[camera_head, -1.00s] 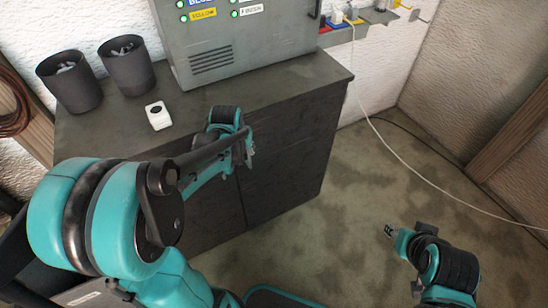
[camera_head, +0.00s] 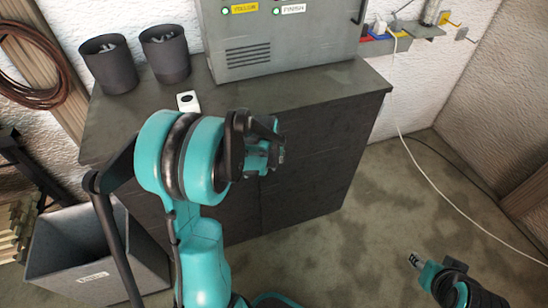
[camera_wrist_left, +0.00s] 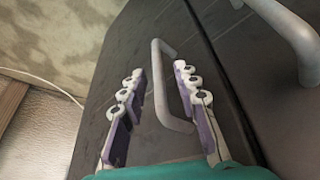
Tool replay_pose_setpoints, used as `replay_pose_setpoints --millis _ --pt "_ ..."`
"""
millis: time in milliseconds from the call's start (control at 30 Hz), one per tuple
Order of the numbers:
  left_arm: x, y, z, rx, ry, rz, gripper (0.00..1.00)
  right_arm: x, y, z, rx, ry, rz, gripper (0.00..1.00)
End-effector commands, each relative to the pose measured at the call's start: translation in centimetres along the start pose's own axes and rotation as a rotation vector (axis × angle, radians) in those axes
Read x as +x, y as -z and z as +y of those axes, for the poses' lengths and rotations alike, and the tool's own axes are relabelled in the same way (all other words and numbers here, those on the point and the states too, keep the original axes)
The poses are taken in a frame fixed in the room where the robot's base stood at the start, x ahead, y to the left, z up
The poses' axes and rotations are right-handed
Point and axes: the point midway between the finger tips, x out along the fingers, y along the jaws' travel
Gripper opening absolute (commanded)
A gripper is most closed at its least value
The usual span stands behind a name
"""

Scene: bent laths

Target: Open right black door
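The black cabinet's right door (camera_head: 315,165) is closed, beside the darker left door (camera_head: 228,215). In the left wrist view, the right door (camera_wrist_left: 120,60) carries a grey bar handle (camera_wrist_left: 160,80). My left gripper (camera_wrist_left: 158,88) is open, its two purple-padded fingers on either side of this handle, with gaps visible. In the head view my left gripper (camera_head: 276,155) is in front of the cabinet, and my arm hides the handles. My right gripper (camera_head: 414,260) is low at the right, away from the cabinet; its fingers are too small to read.
A grey control box (camera_head: 285,45), two dark cups (camera_head: 108,65) and a small white device (camera_head: 188,101) stand on the cabinet top (camera_head: 330,82). A grey bin (camera_head: 90,250) is at the left. Floor (camera_head: 390,200) right of the cabinet is clear except for a cable (camera_head: 440,185).

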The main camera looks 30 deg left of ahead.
Motion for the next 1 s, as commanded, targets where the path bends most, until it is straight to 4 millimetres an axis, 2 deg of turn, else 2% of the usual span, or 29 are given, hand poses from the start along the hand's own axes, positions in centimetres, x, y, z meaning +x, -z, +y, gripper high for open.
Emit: replay_pose_setpoints --millis 67,167,200,467,667,867,1000 --pt "0.0 0.0 0.0 0.000 0.000 0.000 0.31 0.0 0.0 0.0 0.000 0.000 0.000 0.40" --pt "0.0 0.0 0.0 0.000 0.000 0.000 0.04 0.0 0.0 0.0 0.000 0.000 0.000 0.40" --pt "-0.1 0.0 0.0 0.000 0.000 0.000 0.00 0.0 0.0 0.0 0.000 0.000 0.000 0.40" --pt "-0.1 -0.1 0.1 -0.003 0.001 0.000 0.00 0.0 0.0 0.0 0.000 0.000 0.000 0.40" --pt "-0.7 -1.6 1.6 -0.038 0.016 0.000 0.00 -0.1 0.1 0.0 0.000 0.000 0.000 0.40" --pt "-2.1 -5.0 5.3 -0.134 0.056 0.001 0.00 -0.2 0.2 0.0 0.000 0.000 0.000 0.40" --pt "-3.4 -8.0 9.3 -0.229 0.098 0.002 0.00 -0.3 0.2 0.0 0.000 0.000 0.000 0.40"
